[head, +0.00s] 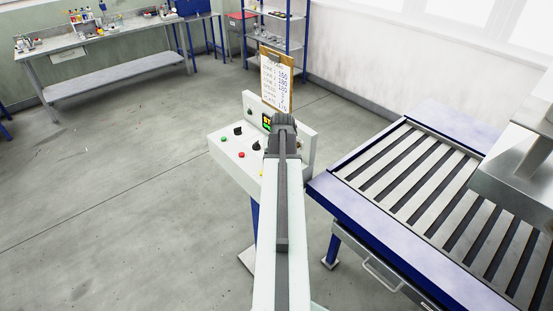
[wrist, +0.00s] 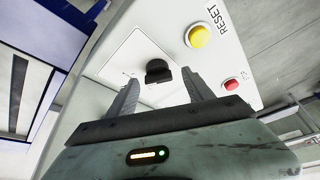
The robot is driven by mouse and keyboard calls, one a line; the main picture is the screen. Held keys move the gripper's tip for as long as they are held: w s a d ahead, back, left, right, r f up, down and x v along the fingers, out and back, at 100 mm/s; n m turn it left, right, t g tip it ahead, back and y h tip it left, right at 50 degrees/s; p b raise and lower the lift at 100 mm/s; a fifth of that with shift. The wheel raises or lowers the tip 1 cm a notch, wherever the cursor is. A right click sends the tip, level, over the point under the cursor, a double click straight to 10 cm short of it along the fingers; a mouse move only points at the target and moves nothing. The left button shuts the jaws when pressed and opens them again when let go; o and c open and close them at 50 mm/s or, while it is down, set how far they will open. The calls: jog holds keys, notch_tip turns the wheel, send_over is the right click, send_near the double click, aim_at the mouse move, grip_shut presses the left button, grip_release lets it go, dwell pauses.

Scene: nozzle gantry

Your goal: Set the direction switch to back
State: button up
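The white control box (head: 232,163) stands on a blue post, with small knobs and buttons on its sloped top. In the wrist view, a black rotary knob (wrist: 157,71) sits on a pale plate whose markings are too small to read, so I cannot tell whether it is the direction switch or where it points. My gripper (wrist: 161,80) is open and empty, with one finger on each side of the knob's near side. I cannot tell whether the fingers touch it. In the head view my arm hides the right part of the panel.
A yellow button (wrist: 199,36) marked RESET and a red button (wrist: 232,85) lie to the right of the knob. A clipboard (head: 277,79) stands behind the box. A slatted blue table (head: 345,200) is close on the right. The floor on the left is clear.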

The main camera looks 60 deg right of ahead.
jog(key=p+v, duration=0.7)
jog(key=shift+s+r, duration=0.15)
jog(key=shift+r, duration=0.2)
